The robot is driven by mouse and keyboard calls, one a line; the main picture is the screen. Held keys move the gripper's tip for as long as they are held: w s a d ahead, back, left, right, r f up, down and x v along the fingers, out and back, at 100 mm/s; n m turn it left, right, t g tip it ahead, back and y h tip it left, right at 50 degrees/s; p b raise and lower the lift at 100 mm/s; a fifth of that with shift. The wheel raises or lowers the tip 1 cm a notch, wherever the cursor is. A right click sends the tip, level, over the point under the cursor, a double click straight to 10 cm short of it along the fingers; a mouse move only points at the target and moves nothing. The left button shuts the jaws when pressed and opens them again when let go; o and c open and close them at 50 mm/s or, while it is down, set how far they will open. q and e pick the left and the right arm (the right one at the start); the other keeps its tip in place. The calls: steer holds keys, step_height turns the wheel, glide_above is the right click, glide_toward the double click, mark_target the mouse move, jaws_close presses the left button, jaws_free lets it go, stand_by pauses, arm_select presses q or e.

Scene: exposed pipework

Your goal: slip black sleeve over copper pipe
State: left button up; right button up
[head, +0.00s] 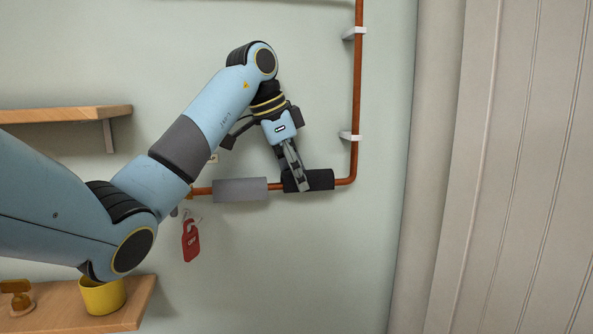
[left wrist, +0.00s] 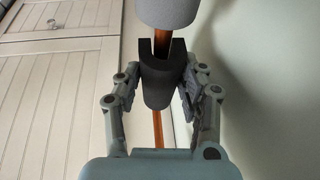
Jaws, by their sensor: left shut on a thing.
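The copper pipe (head: 356,90) runs down the wall, bends, and continues left along a low horizontal stretch. The black sleeve (head: 320,180) is at that stretch, just left of the bend. My left gripper (head: 297,184) is shut on it. In the left wrist view the black sleeve (left wrist: 158,88) sits between both fingers, with a slot at its top end. The copper pipe (left wrist: 157,130) shows in that slot and below the sleeve. I cannot tell how far the sleeve is around the pipe. My right gripper is out of view.
A grey sleeve (head: 240,189) sits on the pipe to the left, with a short gap. White clips (head: 350,137) hold the upright pipe. A red tag (head: 191,241) hangs below. A yellow cup (head: 102,297) stands on the lower shelf (head: 138,302).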

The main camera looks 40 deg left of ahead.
arm_select(q)
steer(key=shift+f, duration=0.35)
steer(key=o, duration=1)
steer(key=shift+r, duration=0.15)
